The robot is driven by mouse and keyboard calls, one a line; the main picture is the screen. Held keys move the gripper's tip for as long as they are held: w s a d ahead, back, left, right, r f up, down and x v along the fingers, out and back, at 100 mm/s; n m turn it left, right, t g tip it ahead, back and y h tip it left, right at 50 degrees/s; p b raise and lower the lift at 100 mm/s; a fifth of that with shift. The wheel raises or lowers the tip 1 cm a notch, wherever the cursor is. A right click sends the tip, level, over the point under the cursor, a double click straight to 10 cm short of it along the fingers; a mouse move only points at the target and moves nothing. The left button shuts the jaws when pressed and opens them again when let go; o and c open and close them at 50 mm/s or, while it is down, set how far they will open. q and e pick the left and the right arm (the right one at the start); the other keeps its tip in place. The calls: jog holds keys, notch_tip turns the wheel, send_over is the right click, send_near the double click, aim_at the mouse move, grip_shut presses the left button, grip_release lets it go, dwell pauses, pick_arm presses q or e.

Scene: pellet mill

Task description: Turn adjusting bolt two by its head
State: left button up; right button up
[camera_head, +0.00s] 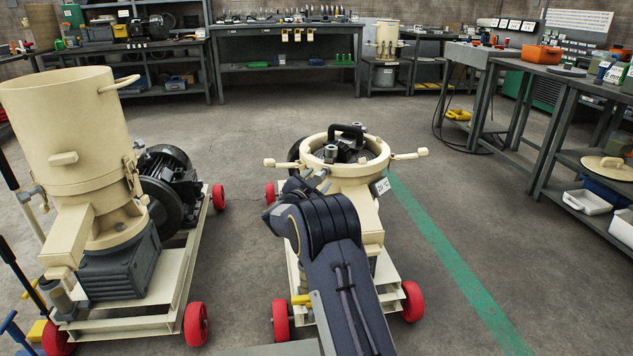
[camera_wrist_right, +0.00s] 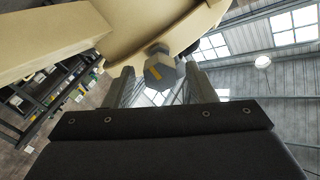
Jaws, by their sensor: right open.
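A grey hex bolt head (camera_wrist_right: 160,68) with a yellow mark sticks out below the cream rim of the mill in the right wrist view. No number shows on it. My right gripper (camera_head: 316,180) is open at the near left side of the cream mill ring (camera_head: 374,167). In the right wrist view its two fingers stand left and right of the bolt head, with gaps visible beside it. In the head view my dark right wrist and arm hide that bolt head and part of the mill's front. My left gripper is not in view.
The mill stands on a cream cart with red wheels (camera_head: 412,301). A second, taller mill (camera_head: 68,130) stands at left. The floor right of the cart is clear.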

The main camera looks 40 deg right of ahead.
jog(key=p+v, duration=0.1)
jog(key=v, duration=0.6)
jog(key=shift+s+a, duration=0.25)
jog(key=shift+a, duration=0.1)
